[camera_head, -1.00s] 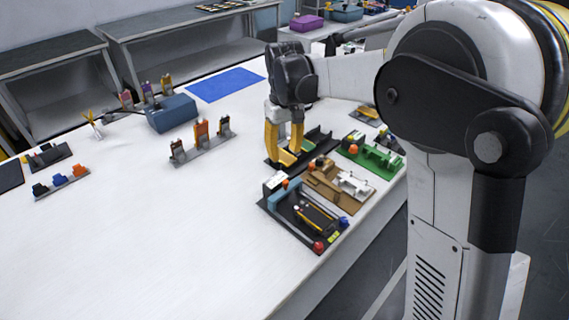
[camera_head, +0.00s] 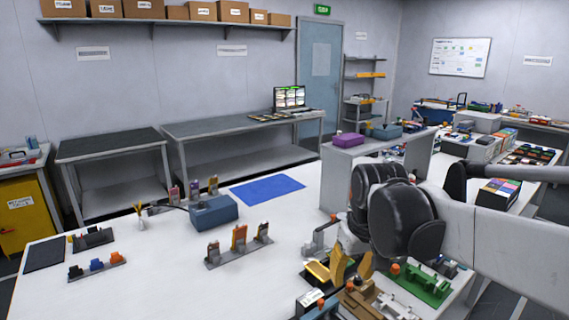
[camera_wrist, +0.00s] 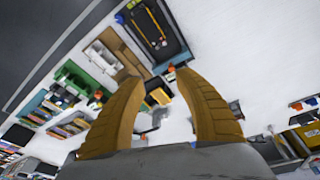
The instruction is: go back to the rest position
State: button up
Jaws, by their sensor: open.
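My gripper (camera_head: 350,265) has yellow fingers pointing down over the fixtures at the table's right front edge. In the wrist view my gripper (camera_wrist: 161,75) is open, its two ribbed fingers apart with nothing held between them. The black fixture (camera_wrist: 178,28) with a blue strip lies beyond the fingertips, and a brown fixture (camera_wrist: 118,55) and a green fixture (camera_wrist: 85,65) are to its left. In the head view my dark wrist hides part of the table behind the fingers.
The white table (camera_head: 150,275) is mostly clear at its left front. A holder with upright pouches (camera_head: 239,240), a blue box (camera_head: 213,212) and a blue mat (camera_head: 267,190) stand left of my arm. A green fixture (camera_head: 425,284) and a raised shelf (camera_head: 350,157) are close to my arm.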

jog(key=s+d+f+m+t, duration=0.1)
jog(key=s+d+t, duration=0.1)
jog(key=s, duration=0.5)
jog(key=s+d+f+m+t, duration=0.1)
jog(key=s+d+f+t, duration=0.1)
jog(key=s, duration=0.6)
jog(key=shift+d+m, duration=0.15)
jog(key=shift+m, duration=0.25)
dwell(0.9)
